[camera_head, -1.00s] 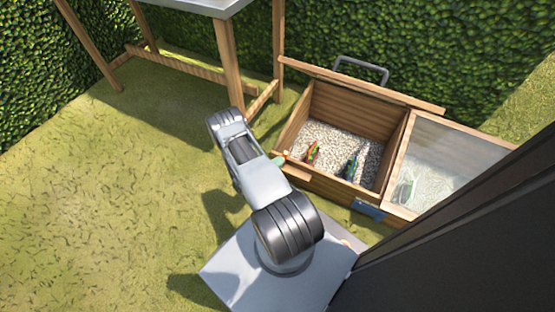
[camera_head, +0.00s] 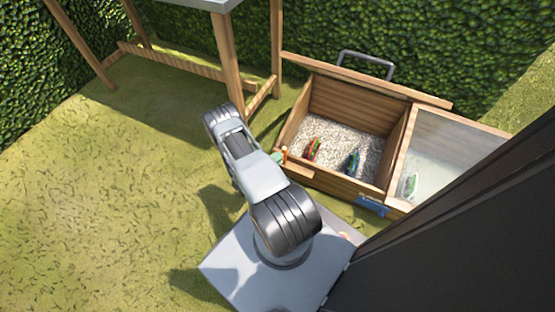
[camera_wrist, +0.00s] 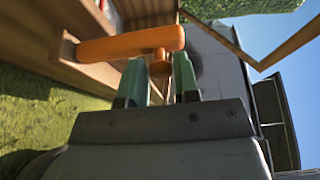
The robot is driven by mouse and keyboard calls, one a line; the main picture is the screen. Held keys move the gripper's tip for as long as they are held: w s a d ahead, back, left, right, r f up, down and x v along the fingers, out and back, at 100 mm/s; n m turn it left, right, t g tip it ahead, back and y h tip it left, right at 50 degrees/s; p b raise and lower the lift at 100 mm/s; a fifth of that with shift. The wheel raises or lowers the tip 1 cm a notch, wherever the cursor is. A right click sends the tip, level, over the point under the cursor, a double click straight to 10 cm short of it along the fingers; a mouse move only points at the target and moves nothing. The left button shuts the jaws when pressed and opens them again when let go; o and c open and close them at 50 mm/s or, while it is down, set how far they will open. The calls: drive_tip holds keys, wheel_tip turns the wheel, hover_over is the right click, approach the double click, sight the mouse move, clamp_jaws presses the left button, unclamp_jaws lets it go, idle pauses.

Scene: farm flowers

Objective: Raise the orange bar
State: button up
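The orange bar (camera_wrist: 130,45) lies across the upper left of the wrist view, beside the wooden wall of a box. A rounded orange piece (camera_wrist: 160,66) shows just below it, between my fingers; I cannot tell how the two join. My gripper (camera_wrist: 159,72) has two green fingers standing apart, with their tips close under the bar. I cannot tell whether they touch it. In the head view, my gripper (camera_head: 277,158) is at the front left corner of the wooden box, by a small orange part (camera_head: 285,154), partly hidden by my arm.
The open wooden box (camera_head: 398,150) holds pale gravel and two colourful objects (camera_head: 313,149). A glass-covered compartment (camera_head: 455,145) adjoins it on the right. A wooden-legged table (camera_head: 228,60) stands behind, before a hedge. Grass at left is clear.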

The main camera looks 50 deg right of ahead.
drive_tip(key=o, duration=0.4)
drive_tip(key=shift+c, duration=0.2)
drive_tip(key=w+a+p, duration=0.2)
drive_tip(key=a, duration=1.1)
drive_tip(key=shift+a+p, duration=0.3)
drive_tip(key=shift+p, duration=0.05)
